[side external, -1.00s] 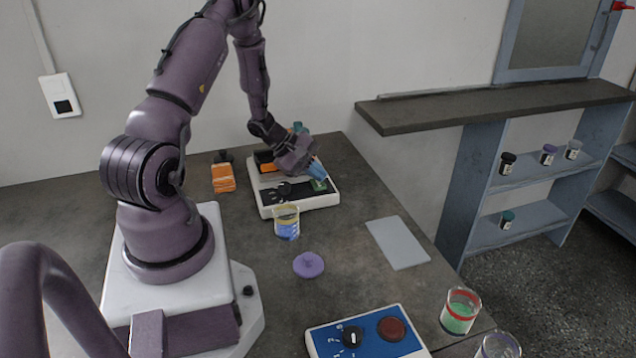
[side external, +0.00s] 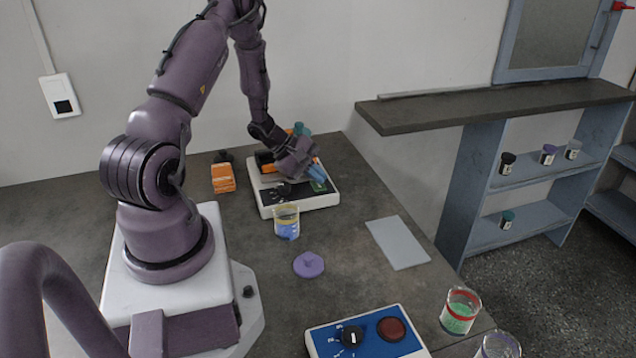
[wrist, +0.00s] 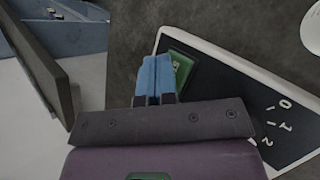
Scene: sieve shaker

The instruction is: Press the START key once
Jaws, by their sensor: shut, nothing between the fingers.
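The green START key (side external: 319,187) sits on the dark panel at the right end of a white-framed device (side external: 297,207) at the back of the table. In the wrist view the key (wrist: 181,68) shows just right of my fingertips, partly covered by them. My gripper (side external: 319,178) points down with its blue fingers together and nothing between them. In the wrist view the shut fingertips (wrist: 155,60) overlap the key's left edge. I cannot tell whether they touch the key.
A black dial (side external: 284,189) sits on the same device. A beaker of blue contents (side external: 286,223) stands in front of it. A purple lid (side external: 308,265), a grey plate (side external: 397,243) and a blue control box (side external: 329,337) with a red button are nearer. An orange block (side external: 222,178) stands left.

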